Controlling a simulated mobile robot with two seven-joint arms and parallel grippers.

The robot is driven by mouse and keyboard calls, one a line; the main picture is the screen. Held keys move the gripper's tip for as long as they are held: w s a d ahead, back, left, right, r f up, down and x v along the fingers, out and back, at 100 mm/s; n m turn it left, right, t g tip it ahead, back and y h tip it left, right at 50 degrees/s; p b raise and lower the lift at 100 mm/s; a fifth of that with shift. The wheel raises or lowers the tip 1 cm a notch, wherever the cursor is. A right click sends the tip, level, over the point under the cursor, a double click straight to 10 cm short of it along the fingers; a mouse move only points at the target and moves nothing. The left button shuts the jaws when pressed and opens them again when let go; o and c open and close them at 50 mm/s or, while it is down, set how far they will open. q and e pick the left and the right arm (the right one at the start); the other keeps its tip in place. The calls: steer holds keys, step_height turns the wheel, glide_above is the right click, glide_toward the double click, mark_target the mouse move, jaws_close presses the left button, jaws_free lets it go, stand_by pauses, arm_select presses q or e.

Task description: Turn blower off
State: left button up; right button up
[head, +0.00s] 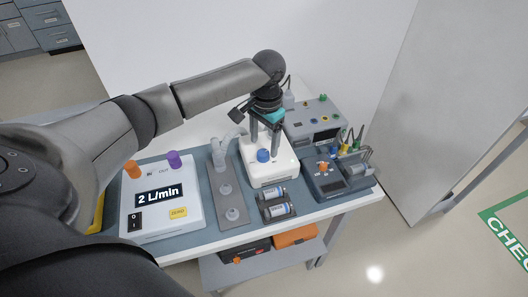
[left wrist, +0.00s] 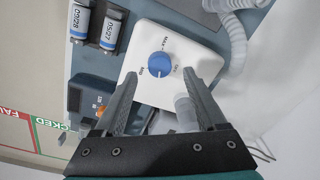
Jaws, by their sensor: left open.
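The blower appears to be the white box (head: 272,172) near the middle of the bench, with a round blue knob (head: 263,155) on top. In the left wrist view the white box (left wrist: 150,92) has small printed labels around the blue knob (left wrist: 159,63), which look like MIN, MAX and OFF. A light pointer line shows on the knob; its exact setting is hard to read. My left gripper (head: 264,147) points down over the box, open, one finger on each side of the knob. In the left wrist view its fingers (left wrist: 160,75) stand apart from the knob. My right gripper is out of view.
A flow meter (head: 152,225) reading 2 L/min stands left. A grey plate with fittings (head: 229,190) is beside the box. Two labelled batteries (head: 279,210) lie in front. A dark device (head: 330,187) and a grey unit (head: 318,108) stand right. A corrugated hose (left wrist: 233,40) is close.

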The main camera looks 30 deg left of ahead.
mark_target(263, 152)
arm_select(q)
steer(key=shift+f+b, duration=0.35)
steer(key=shift+f, duration=1.3)
steer(key=shift+a, duration=0.1)
jaws_close()
